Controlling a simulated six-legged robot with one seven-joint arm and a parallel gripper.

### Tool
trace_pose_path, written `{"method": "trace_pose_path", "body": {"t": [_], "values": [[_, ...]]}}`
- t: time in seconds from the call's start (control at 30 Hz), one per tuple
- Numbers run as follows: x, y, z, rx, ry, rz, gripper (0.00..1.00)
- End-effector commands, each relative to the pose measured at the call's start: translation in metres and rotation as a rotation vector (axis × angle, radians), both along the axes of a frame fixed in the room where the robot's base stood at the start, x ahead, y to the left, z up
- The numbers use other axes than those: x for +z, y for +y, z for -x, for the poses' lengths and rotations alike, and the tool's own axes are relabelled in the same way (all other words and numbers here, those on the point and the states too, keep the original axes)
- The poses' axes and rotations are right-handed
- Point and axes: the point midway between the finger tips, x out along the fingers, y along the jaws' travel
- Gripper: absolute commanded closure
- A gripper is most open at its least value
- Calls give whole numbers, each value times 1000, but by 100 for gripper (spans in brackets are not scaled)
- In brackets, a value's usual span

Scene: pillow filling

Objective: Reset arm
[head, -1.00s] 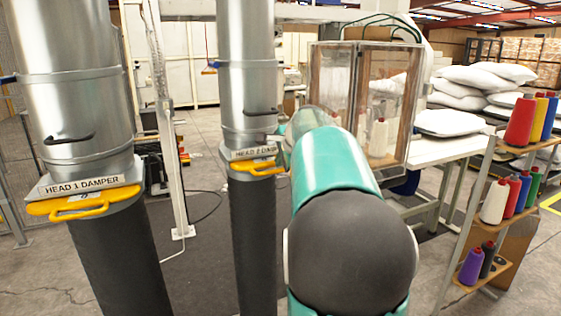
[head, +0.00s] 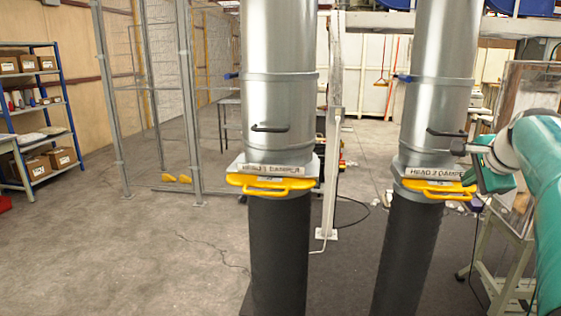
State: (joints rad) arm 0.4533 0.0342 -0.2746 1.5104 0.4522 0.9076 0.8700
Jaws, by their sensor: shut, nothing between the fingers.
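My gripper (head: 462,148) is at the right, at the end of my teal arm (head: 545,190). It points left, close to the second metal duct (head: 430,90) in the picture. Its fingers look small and shut, with nothing held. I cannot tell whether they touch the duct. That duct has a black handle (head: 447,133) and a label reading HEAD 2 DAMPER (head: 432,172). A yellow damper handle (head: 440,188) sits below the label. The first duct (head: 279,100), with its own yellow handle (head: 270,186), stands in the middle, apart from my arm.
A blue-framed shelf (head: 38,130) with boxes stands at the far left. A wire-mesh fence (head: 140,90) runs behind the ducts. A table frame (head: 500,255) stands at the lower right, by my arm. The floor (head: 130,260) at left is open.

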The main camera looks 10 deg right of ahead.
Motion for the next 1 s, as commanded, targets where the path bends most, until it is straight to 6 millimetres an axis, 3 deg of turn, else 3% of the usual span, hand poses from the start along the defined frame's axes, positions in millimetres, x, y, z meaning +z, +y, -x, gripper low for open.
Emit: {"method": "trace_pose_path", "body": {"t": [0.17,0.27,0.4,0.5,0.6,0.73,0.83,1.0], "values": [[-24,102,26,299,89,146,100],[-47,161,51,503,147,259,100],[-85,234,96,792,219,436,100],[-116,277,133,998,265,575,100],[-148,307,169,1186,307,711,100],[-180,326,202,1356,346,843,100],[-192,331,214,1417,361,893,100],[-195,332,216,1432,367,903,100]]}}
